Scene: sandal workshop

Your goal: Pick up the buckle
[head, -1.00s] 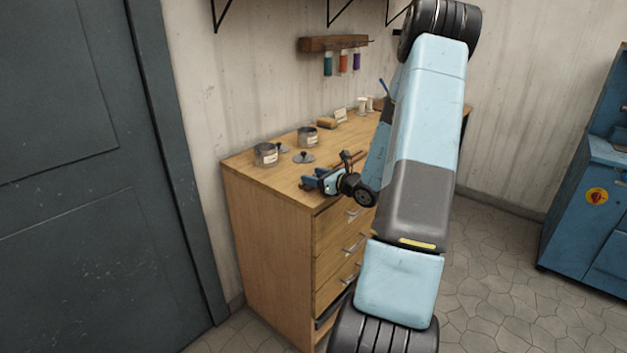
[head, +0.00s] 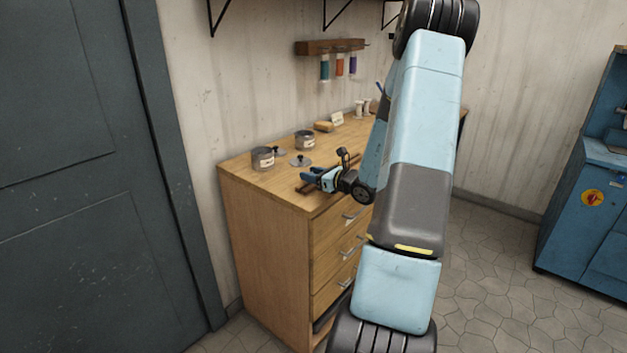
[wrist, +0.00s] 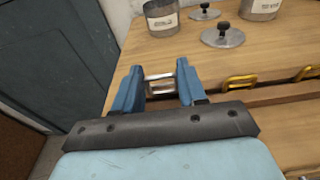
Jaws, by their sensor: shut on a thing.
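My gripper (wrist: 158,76) is shut on a silver, frame-shaped buckle (wrist: 161,88). The buckle sits between the two blue fingers, touching or nearly touching both. My gripper also shows in the head view (head: 311,175), over the near edge of the wooden cabinet top. The buckle is too small to make out there. I cannot tell how far it is above the top. Two gold buckles, one nearer (wrist: 239,82) and one at the right edge (wrist: 309,73), lie by a dark strip to the right of my gripper.
Two labelled tins (head: 263,158) (head: 305,140) and lids (head: 300,160) stand behind my gripper on the cabinet top (head: 252,176). Thread spools hang from a wall rack (head: 330,47). A grey door (head: 70,180) is at the left, a blue machine (head: 590,200) at the right.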

